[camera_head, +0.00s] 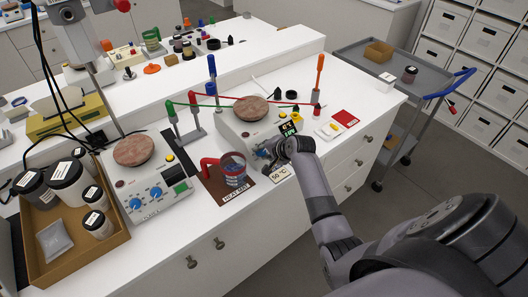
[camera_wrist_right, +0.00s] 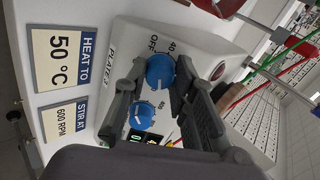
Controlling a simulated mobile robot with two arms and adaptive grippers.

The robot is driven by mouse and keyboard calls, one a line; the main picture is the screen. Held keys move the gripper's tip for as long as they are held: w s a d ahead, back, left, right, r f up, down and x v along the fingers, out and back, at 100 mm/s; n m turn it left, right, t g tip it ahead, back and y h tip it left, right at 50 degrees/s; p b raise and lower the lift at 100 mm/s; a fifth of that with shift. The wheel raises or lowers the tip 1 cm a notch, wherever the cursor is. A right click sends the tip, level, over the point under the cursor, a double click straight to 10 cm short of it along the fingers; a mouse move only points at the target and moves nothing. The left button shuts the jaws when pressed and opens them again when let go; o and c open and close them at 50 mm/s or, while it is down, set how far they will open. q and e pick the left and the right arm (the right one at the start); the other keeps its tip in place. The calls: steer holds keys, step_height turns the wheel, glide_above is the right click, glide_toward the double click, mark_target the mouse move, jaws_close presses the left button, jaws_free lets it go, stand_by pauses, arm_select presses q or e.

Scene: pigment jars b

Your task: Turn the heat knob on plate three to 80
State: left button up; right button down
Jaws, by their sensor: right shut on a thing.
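Plate three, a white hot plate (camera_head: 232,128) with a round reddish-brown top (camera_head: 250,108), stands mid-bench; "PLATE 3" is printed beside its panel (camera_wrist_right: 112,52) in the wrist view. My right gripper (camera_head: 274,152) reaches its front panel. In the wrist view its fingers are closed around the sides of a blue knob (camera_wrist_right: 160,70) with OFF and 40 marked by it. The knob's exact setting is hard to read. A second blue knob (camera_wrist_right: 142,115) sits apart, beside the fingers. A card reads "HEAT TO 50 °C" (camera_wrist_right: 62,58). My left gripper is not in view.
A second hot plate (camera_head: 150,188) stands to the left, beside a brown tray of jars (camera_head: 75,245). A red card (camera_head: 345,118) lies to the right. A grey cart (camera_head: 355,62) stands beyond.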

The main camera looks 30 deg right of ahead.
steer(key=shift+f+m, duration=0.1)
steer(key=shift+m, duration=1)
steer(key=c, duration=1.3)
jaws_free()
steer(key=v, duration=1.2)
